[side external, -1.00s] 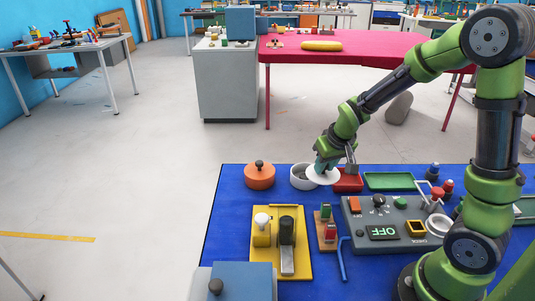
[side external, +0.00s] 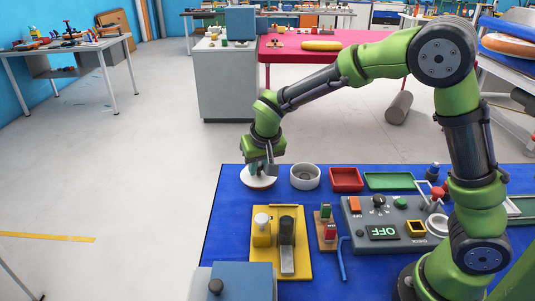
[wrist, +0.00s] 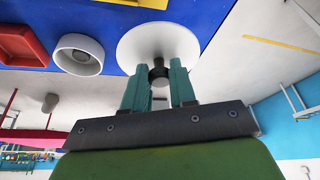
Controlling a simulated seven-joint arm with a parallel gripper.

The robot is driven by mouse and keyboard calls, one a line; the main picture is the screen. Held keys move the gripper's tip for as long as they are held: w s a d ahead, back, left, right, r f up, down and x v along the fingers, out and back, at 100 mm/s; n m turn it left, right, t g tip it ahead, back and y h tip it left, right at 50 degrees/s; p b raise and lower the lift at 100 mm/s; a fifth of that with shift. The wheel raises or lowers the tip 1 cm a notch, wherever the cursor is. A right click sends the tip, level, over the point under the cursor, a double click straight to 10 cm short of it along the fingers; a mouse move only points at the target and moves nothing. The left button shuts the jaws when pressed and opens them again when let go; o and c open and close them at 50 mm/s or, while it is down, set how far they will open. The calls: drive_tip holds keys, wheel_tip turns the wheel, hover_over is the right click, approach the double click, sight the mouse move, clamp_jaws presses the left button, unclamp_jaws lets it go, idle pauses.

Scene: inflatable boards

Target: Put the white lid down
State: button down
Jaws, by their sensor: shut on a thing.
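The white lid (side external: 259,182) is a round disc with a dark knob (wrist: 158,74). My gripper (side external: 261,168) is shut on the knob and holds the lid at the back left of the blue mat. In the wrist view the lid (wrist: 150,40) lies beyond the fingertips (wrist: 158,78), with the knob between them. The orange pot seen earlier at this spot is hidden now. I cannot tell whether the lid touches anything below. The white pot (side external: 305,177) stands open to the right of the lid, apart from it.
Right of the white pot are a red tray (side external: 346,180) and a green tray (side external: 389,181). In front are a yellow board (side external: 262,270) with posts and a grey control panel (side external: 360,215). The mat's left strip (side external: 228,230) is clear.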

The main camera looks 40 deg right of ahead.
drive_tip(key=w+a+f, duration=0.1)
drive_tip(key=a, duration=0.1)
drive_tip(key=w+a+f, duration=0.1)
drive_tip(key=a+f, duration=0.1)
drive_tip(key=w+a+f, duration=0.1)
drive_tip(key=a+f, duration=0.1)
drive_tip(key=a, duration=0.1)
drive_tip(key=shift+w+f, duration=0.1)
drive_tip(key=shift+f, duration=2.5)
drive_tip(key=c, duration=0.9)
unclamp_jaws()
drive_tip(key=shift+f, duration=0.15)
